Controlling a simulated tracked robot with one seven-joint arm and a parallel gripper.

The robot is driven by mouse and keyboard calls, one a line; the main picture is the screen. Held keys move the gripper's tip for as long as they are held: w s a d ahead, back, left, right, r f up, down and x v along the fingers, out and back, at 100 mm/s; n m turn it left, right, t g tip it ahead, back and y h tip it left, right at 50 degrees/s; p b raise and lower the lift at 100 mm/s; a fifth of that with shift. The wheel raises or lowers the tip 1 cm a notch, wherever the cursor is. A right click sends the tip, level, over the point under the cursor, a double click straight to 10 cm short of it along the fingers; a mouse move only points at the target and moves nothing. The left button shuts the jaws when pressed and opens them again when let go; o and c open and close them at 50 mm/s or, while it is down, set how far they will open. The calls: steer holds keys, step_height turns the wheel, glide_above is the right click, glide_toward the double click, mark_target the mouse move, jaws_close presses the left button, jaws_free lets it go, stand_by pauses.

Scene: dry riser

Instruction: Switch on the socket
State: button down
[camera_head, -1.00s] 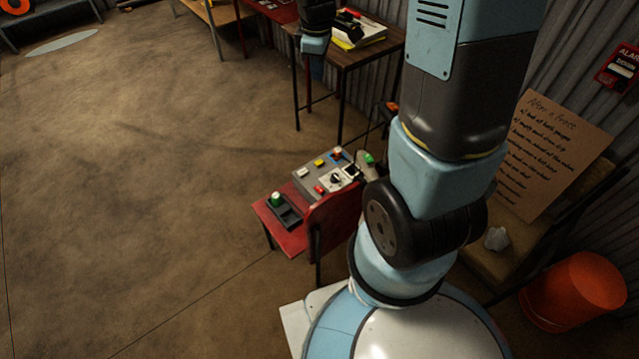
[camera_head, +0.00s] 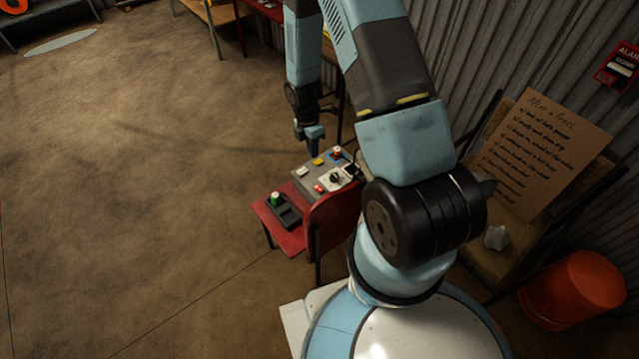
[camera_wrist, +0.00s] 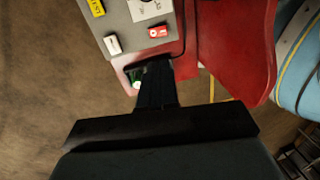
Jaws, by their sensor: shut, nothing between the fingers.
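A grey control panel (camera_head: 308,184) lies on a red chair (camera_head: 292,242). It carries a white rocker (camera_head: 302,171), a yellow label (camera_head: 319,161), a black dial on a white plate (camera_head: 335,177), a red switch (camera_head: 319,188) and an orange-topped knob (camera_head: 337,153). I cannot tell which of these belongs to the socket. My gripper (camera_head: 314,152) is shut and empty, pointing down by the panel's far edge. In the wrist view its fingers (camera_wrist: 156,82) appear below the white rocker (camera_wrist: 113,44) and red switch (camera_wrist: 158,31), apart from both. They partly cover a dark tray.
A green-topped item (camera_head: 276,199) stands in a dark tray (camera_head: 289,217) on the chair's front. A handwritten board (camera_head: 545,150) and an orange bucket (camera_head: 575,290) are at right.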

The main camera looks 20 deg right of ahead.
mark_target(319, 190)
steer(key=shift+s+f, duration=0.2)
steer(key=shift+f, duration=0.5)
steer(key=shift+f, duration=0.1)
steer(key=s+f, duration=0.1)
steer(key=f, duration=0.8)
steer(key=s+f, duration=0.1)
steer(key=f, duration=0.3)
steer(key=shift+s+d+f, duration=0.25)
steer(key=shift+s+d, duration=0.05)
steer(key=shift+d, duration=0.05)
steer(key=shift+a, duration=0.1)
